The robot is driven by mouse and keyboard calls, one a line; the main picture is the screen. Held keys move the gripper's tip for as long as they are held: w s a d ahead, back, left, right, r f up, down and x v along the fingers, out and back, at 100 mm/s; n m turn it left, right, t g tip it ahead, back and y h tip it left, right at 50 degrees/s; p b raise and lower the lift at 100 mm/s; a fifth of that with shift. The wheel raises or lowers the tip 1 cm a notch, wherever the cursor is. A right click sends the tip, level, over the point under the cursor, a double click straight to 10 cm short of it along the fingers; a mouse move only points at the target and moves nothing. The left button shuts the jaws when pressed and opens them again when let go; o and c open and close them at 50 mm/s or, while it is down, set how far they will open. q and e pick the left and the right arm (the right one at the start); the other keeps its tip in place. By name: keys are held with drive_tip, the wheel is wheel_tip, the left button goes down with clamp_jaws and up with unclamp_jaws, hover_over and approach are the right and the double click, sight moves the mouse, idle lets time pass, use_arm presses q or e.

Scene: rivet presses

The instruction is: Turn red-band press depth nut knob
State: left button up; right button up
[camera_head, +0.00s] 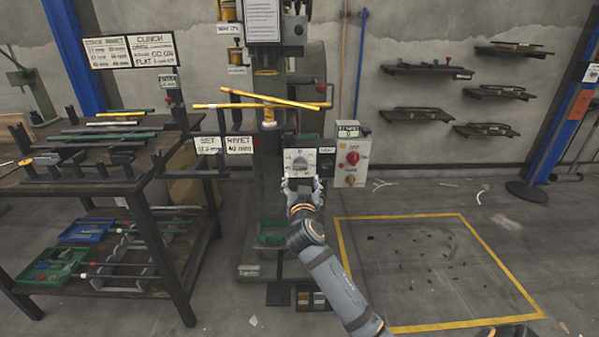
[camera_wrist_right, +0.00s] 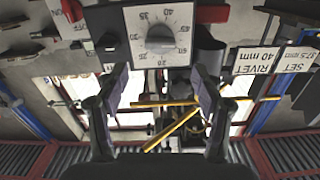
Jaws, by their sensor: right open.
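The press (camera_head: 270,185) stands in the middle of the head view, beside the workbench. On its front is a white dial plate with a grey round knob (camera_head: 300,163). In the right wrist view, which is upside down, the knob (camera_wrist_right: 160,38) sits on the numbered plate, its scale markings readable around it. My right gripper (camera_head: 302,184) is just below and in front of the dial. In the wrist view its two fingers (camera_wrist_right: 161,85) are spread apart, with nothing between them, and the knob lies beyond them, apart. I cannot make out a red band. My left gripper is not in view.
A control box (camera_head: 351,160) with a red knob is right of the dial. Yellow rods (camera_head: 262,101) lie across the press above it. Signs (camera_head: 224,145) hang at left. A workbench (camera_head: 75,165) holds tools. A yellow-outlined floor area (camera_head: 432,265) is clear of large objects.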

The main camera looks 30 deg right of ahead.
sight(301, 167)
drive_tip(key=x, duration=0.8)
drive_tip(key=shift+b, duration=0.4)
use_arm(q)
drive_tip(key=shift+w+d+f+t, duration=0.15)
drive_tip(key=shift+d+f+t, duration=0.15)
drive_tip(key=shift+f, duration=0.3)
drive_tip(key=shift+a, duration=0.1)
use_arm(e)
drive_tip(key=c, duration=1.2)
drive_tip(key=shift+o, duration=0.2)
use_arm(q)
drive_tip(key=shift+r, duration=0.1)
